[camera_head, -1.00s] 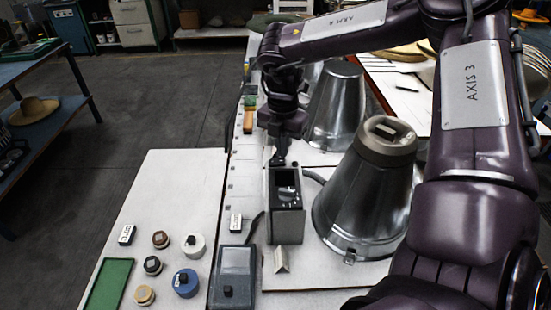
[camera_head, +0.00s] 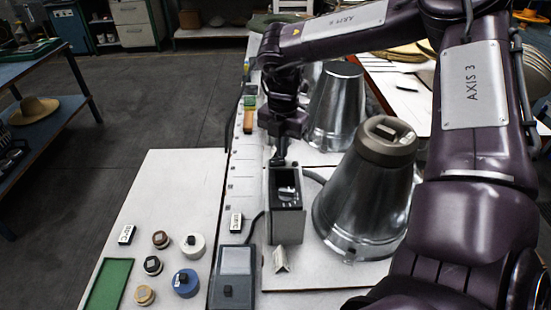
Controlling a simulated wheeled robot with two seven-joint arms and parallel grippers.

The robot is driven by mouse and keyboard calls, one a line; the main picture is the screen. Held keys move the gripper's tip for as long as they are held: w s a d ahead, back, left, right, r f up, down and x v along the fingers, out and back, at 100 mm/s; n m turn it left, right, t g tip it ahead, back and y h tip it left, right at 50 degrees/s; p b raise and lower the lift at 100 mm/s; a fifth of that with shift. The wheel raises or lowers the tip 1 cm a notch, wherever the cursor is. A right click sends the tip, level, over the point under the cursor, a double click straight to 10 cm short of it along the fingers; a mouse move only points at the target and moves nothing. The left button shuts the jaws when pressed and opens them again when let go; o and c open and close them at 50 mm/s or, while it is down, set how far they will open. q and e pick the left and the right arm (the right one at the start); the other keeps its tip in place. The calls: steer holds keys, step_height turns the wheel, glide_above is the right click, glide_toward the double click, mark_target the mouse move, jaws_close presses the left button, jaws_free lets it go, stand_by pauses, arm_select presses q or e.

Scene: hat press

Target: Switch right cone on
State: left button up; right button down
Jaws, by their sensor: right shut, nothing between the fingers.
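The nearer metal cone (camera_head: 366,200), with a brown top cap, stands on a white plate at the right. A farther metal cone (camera_head: 335,108) stands behind it, partly hidden by my right arm. A dark switch box (camera_head: 285,215) with an open-looking top stands left of the nearer cone; small details inside its top are hard to make out. My right gripper (camera_head: 278,160) is shut and empty, pointing down at the back edge of the switch box. I cannot tell whether it touches the box. My left gripper is not in view.
A grey box with a black knob (camera_head: 236,275) stands in front of the switch box. Several round pucks, including a blue one (camera_head: 186,282), and a green tray (camera_head: 108,284) lie on the white table (camera_head: 165,190). A blue shelf with a hat (camera_head: 34,108) stands at the far left.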

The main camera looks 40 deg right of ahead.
mark_target(282, 161)
steer(key=shift+f+b, duration=0.95)
steer(key=shift+f, duration=0.05)
stand_by(0.8)
steer(key=shift+s+r, duration=0.1)
steer(key=shift+r+p, duration=0.7)
steer(key=shift+r, duration=0.15)
steer(key=shift+r+p, duration=1.6)
steer(key=shift+r, duration=1.05)
steer(key=shift+f, duration=0.1)
